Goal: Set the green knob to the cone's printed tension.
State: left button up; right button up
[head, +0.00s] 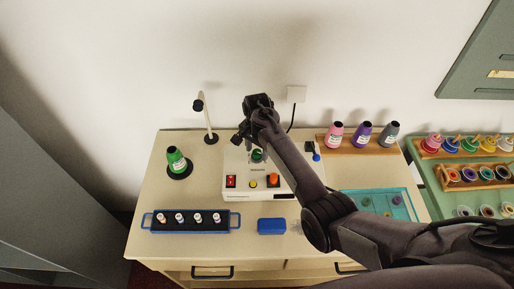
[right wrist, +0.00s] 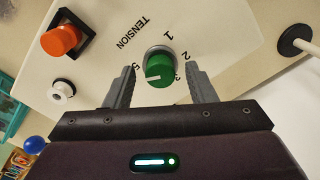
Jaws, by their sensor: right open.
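The green knob (head: 257,155) is on the white control box (head: 285,187) below my right gripper (head: 246,141). In the right wrist view the green knob (right wrist: 160,64) lies between the two fingers of my open right gripper (right wrist: 160,74), with a gap on each side. A TENSION scale with 1, 2, 3 and 5 shows around it; 4 is not visible. The knob's white mark points left, toward the 5 side; its exact setting is unclear. The green cone (head: 176,158) stands on a dark round base at left; its print is too small to read. My left gripper is not in view.
The box has a red switch (head: 231,181), yellow button (head: 253,184), orange knob (head: 273,179) and blue-tipped lever (head: 316,157). A blue-handled spool tray (head: 190,229) and blue block (head: 271,226) lie in front. Several cones stand on a wooden rack (head: 357,149) at right.

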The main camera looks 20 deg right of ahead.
jog(key=c, duration=1)
jog(key=shift+o, duration=0.2)
jog(key=shift+n, duration=0.3)
jog(key=n+p, duration=0.1)
jog(key=n, duration=0.2)
jog(key=shift+n, duration=0.3)
jog(key=n, duration=0.5)
jog(key=shift+w+n, duration=0.1)
jog(key=shift+n, duration=0.2)
jog(key=n, duration=0.7)
jog(key=shift+r, duration=0.1)
jog(key=n, duration=0.6)
jog(key=shift+n, duration=0.4)
